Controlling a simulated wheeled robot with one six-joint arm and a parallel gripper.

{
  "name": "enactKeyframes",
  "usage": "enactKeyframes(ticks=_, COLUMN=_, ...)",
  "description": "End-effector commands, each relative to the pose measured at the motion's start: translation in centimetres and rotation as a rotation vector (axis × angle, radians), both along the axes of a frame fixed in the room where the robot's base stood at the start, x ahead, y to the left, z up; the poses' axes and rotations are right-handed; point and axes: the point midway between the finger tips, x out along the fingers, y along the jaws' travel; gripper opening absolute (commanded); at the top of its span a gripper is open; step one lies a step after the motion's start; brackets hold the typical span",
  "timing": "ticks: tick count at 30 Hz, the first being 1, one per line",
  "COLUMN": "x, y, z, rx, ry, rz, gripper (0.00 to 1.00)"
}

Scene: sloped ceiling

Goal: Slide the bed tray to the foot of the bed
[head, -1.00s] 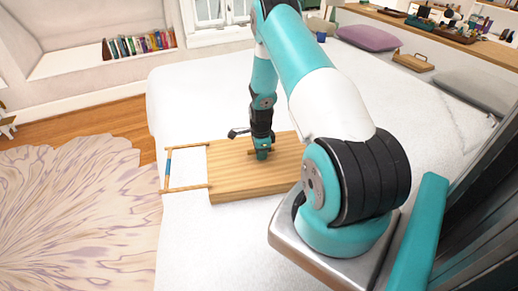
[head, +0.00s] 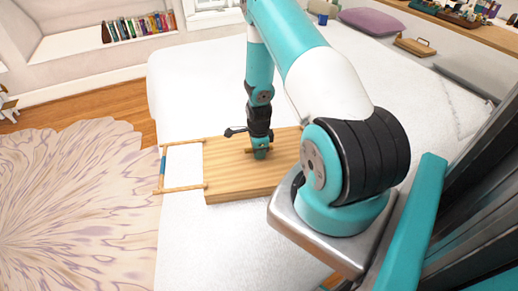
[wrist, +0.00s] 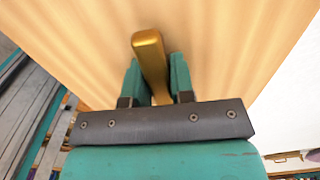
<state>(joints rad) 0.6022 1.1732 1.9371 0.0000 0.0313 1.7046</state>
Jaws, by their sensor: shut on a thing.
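The bed tray (head: 230,178) is a light wooden board lying flat on the white bed (head: 200,95). A thin wooden frame with a blue band (head: 162,165) sticks out from its left side, past the bed's left edge. My gripper (head: 260,153) points down at the middle of the tray. In the wrist view its two teal fingers (wrist: 158,80) are closed on a golden bar-shaped handle (wrist: 149,50) on the tray's top. My arm hides the tray's right part.
A purple pillow (head: 372,21) and a small wooden handled box (head: 415,46) are at the far right. A window seat with books (head: 140,26) stands beyond the bed. A pale rug (head: 70,210) lies on the wood floor at left.

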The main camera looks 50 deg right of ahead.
Motion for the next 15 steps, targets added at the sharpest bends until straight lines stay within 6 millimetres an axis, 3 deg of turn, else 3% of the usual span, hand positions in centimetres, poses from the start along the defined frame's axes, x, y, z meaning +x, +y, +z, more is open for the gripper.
enactKeyframes(ticks=4, x=0.07, y=0.10, z=0.06, rx=0.001, ry=0.001, rz=0.004, gripper=0.00)
enactKeyframes(ticks=5, x=0.08, y=0.09, z=0.06, rx=0.001, ry=0.001, rz=0.004, gripper=0.25)
enactKeyframes(ticks=9, x=0.06, y=0.03, z=0.05, rx=0.000, ry=0.000, rz=0.003, gripper=0.53)
enactKeyframes(ticks=15, x=0.00, y=-0.08, z=0.03, rx=0.000, ry=0.000, rz=0.001, gripper=0.53)
